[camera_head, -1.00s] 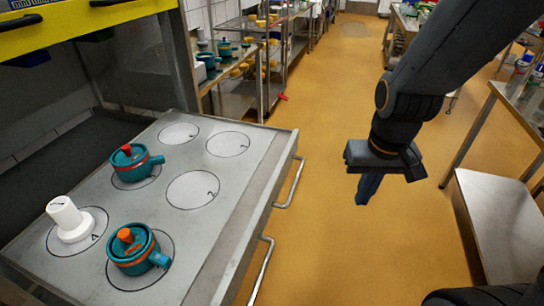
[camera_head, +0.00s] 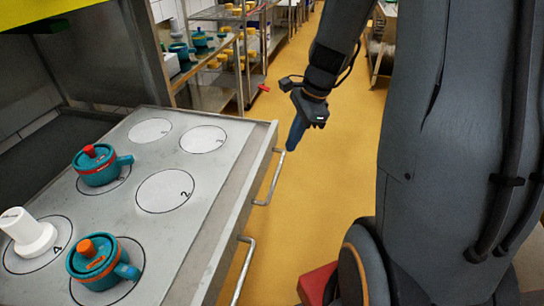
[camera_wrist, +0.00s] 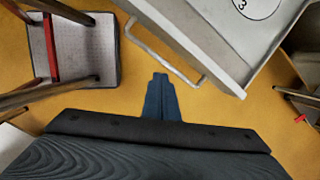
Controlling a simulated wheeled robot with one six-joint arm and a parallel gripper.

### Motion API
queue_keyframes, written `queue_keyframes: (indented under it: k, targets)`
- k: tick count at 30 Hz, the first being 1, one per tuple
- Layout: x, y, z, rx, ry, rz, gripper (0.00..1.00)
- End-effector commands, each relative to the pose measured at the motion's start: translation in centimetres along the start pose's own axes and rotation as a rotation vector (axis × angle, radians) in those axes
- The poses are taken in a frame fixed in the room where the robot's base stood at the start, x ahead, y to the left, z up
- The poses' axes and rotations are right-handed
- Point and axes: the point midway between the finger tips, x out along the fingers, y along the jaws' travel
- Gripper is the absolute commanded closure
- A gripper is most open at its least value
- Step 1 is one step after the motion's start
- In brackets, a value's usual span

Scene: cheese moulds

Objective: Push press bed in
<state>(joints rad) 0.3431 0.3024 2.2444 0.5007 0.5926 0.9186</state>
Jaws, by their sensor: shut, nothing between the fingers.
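The press bed (camera_head: 225,190) is a grey metal slab, pulled out from under the press on the left, with numbered circles on top. Two metal bar handles stand out from its front edge; the far handle (camera_head: 270,180) and the near handle (camera_head: 243,270) both show in the head view. My gripper (camera_head: 294,135) is shut and empty, pointing down just right of the far handle's upper end. In the wrist view my shut fingers (camera_wrist: 160,95) point toward a handle (camera_wrist: 165,60) and the bed (camera_wrist: 215,40), with floor showing between.
Two teal moulds with orange-red knobs (camera_head: 100,165) (camera_head: 100,262) and a white mould (camera_head: 28,232) stand on the bed. Shelving (camera_head: 225,60) stands behind. Yellow floor (camera_head: 310,200) is open along the bed's front. A grey-topped stool (camera_wrist: 75,50) shows in the wrist view.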

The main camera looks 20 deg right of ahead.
Motion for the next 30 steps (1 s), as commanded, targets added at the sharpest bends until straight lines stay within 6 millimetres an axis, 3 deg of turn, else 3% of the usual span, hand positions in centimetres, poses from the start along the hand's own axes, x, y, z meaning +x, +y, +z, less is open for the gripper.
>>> queue_keyframes:
  k: [3, 8, 14, 27, 30]
  targets:
    - [0.7, -2.4, -2.5, 0.306, -0.054, -0.028, 1.00]
    - [0.9, -3.8, -3.9, 0.499, -0.093, -0.043, 1.00]
    - [2.9, -4.0, -3.8, 0.520, -0.098, -0.041, 1.00]
    - [11.1, -4.4, -3.1, 0.518, -0.096, -0.041, 1.00]
    - [11.1, -5.4, -1.5, 0.512, -0.096, -0.044, 1.00]
